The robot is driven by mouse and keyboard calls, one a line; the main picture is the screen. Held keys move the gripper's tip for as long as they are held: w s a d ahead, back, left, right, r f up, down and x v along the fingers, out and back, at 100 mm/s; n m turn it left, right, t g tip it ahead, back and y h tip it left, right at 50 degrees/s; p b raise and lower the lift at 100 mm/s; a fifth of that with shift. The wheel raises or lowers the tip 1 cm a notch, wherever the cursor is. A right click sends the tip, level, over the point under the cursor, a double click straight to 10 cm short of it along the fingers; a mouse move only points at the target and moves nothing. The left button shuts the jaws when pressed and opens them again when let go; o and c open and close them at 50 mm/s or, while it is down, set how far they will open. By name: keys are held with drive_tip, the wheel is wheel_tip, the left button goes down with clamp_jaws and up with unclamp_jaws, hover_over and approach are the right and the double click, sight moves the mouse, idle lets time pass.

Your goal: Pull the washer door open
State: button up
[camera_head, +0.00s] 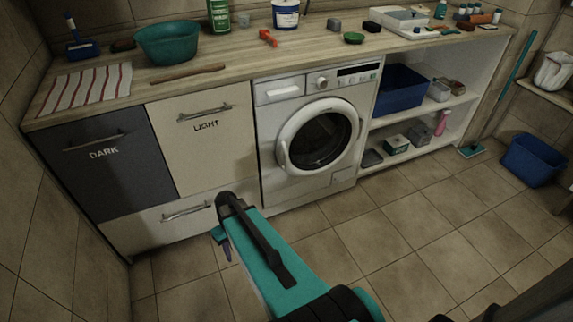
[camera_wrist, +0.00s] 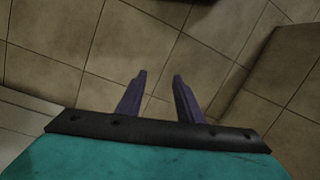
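The white washer (camera_head: 267,135) stands under the wooden counter, to the right of the cabinet fronts. Its round door (camera_head: 289,125) has a white ring around dark glass and looks shut. A pale handle (camera_head: 283,156) sits on the left side of the ring. My gripper (camera_head: 227,254) points down over the floor, left of and below the washer, apart from the door. In the wrist view my gripper (camera_wrist: 159,77) has its two purple fingers spread, with only floor tiles between them. The washer door cannot be made out in the wrist view.
Left of the washer are a dark front (camera_head: 98,180) marked DARK, a cream front (camera_head: 203,150) marked LIGHT, and a drawer (camera_head: 160,222) below. Right is an open shelf with a blue bin (camera_head: 402,88). Another blue bin (camera_head: 532,160) stands at far right. Tiled floor (camera_head: 400,225) before the washer is clear.

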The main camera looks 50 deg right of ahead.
drive_tip(key=w+d+r+t+b, duration=0.25)
drive_tip(key=w+d, duration=0.35)
drive_tip(key=d, duration=0.3)
wheel_tip(320, 180, up, 21)
drive_tip(key=m+t+h+b, duration=0.1)
drive_tip(key=t+h+b, duration=0.25)
drive_tip(key=b, duration=0.35)
hover_over(286, 167)
drive_tip(key=s, duration=0.5)
drive_tip(key=shift+w+a+f+y, duration=0.1)
drive_tip(key=shift+w+a+y, duration=0.15)
drive_tip(key=shift+a+y, duration=0.1)
drive_tip(key=shift+f, duration=0.1)
drive_tip(key=b+x, duration=0.2)
drive_tip(key=x, duration=1.1)
drive_tip(key=shift+w+f, duration=0.15)
drive_tip(key=shift+f, duration=0.15)
clamp_jaws()
